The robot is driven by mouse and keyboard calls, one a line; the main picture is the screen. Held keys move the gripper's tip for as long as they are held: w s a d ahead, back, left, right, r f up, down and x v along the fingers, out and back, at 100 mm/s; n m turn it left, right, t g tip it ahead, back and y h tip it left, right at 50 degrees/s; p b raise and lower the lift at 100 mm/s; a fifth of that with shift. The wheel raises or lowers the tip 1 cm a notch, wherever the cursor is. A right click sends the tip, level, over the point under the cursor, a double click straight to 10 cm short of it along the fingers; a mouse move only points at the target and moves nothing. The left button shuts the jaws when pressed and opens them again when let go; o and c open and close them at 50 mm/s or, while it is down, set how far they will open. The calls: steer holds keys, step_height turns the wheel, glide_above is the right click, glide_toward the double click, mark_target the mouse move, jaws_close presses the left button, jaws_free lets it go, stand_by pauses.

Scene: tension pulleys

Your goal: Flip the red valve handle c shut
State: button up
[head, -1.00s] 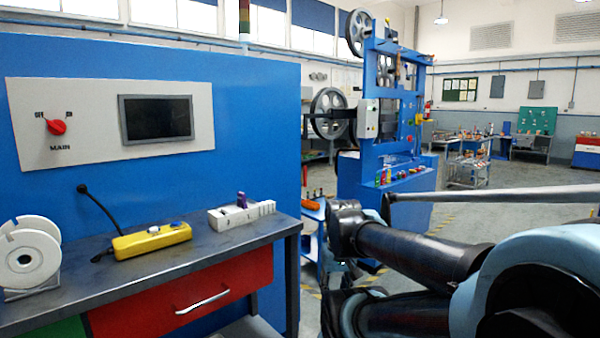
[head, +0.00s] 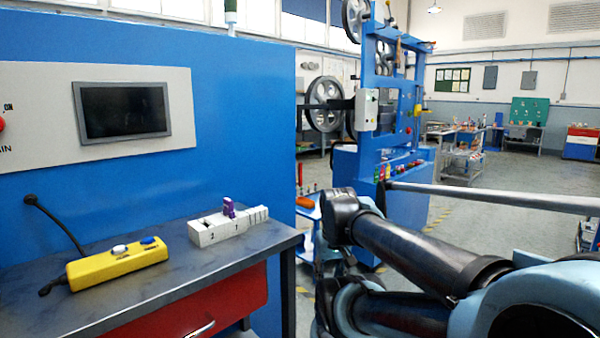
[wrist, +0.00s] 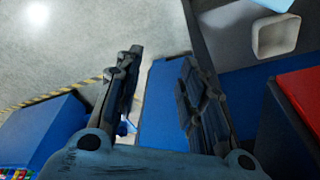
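I cannot make out a red valve handle c for certain in either view. Small coloured pieces (head: 400,169), some of them red, sit in a row on the ledge of the blue pulley machine (head: 345,180) in the head view; they are too small to tell apart. Similar coloured bits (wrist: 15,173) show at the lower left corner of the wrist view. My gripper (wrist: 160,58) is open and empty in the wrist view, its two dark fingers spread above the floor and a blue surface. In the head view my arm hides part of the machine's lower right.
A workbench (head: 270,243) stands at left, with a yellow control box (head: 117,263) and a white block holder (head: 228,227). A blue panel (head: 240,130) with a dark screen (head: 123,110) rises behind it. Open floor (head: 480,220) lies at right, beyond my arm.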

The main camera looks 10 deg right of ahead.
steer(key=w+a+r+t+y, duration=0.1)
steer(key=w+r+t, duration=0.1)
steer(key=w+r, duration=0.45)
steer(key=w+r+t, duration=0.2)
steer(key=w+r, duration=0.1)
steer(key=w, duration=0.6)
steer(key=n+t+y, duration=0.7)
steer(key=t+y, duration=0.1)
steer(key=y, duration=0.2)
glide_toward(301, 169)
steer(key=x, duration=1)
steer(key=shift+w+a, duration=0.15)
steer(key=shift+w, duration=0.15)
jaws_close()
